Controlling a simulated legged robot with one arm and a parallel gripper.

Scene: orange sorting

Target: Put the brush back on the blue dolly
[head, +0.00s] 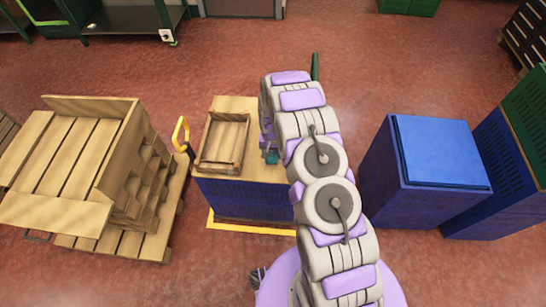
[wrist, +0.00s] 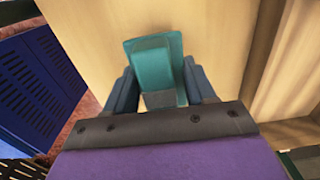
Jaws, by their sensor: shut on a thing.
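My gripper (wrist: 165,85) is shut on a teal piece (wrist: 155,62), which I take to be the brush, above or against a light wooden surface. I cannot tell whether it touches the wood. In the head view my arm hides most of the gripper; a small teal patch (head: 271,157) shows beside it at the right part of the wood-topped blue crate. A blue box (head: 440,150) with a flat blue top stands to the right, apart from my gripper. I cannot tell for sure whether this is the blue dolly. Its top is bare.
A shallow wooden tray (head: 225,140) lies on the wood-topped blue crate (head: 240,195), which has a yellow-edged base. Stacked pallets (head: 90,170) stand at the left, with a yellow handle (head: 180,133) between. A strip of red floor is free between the crate and the blue box.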

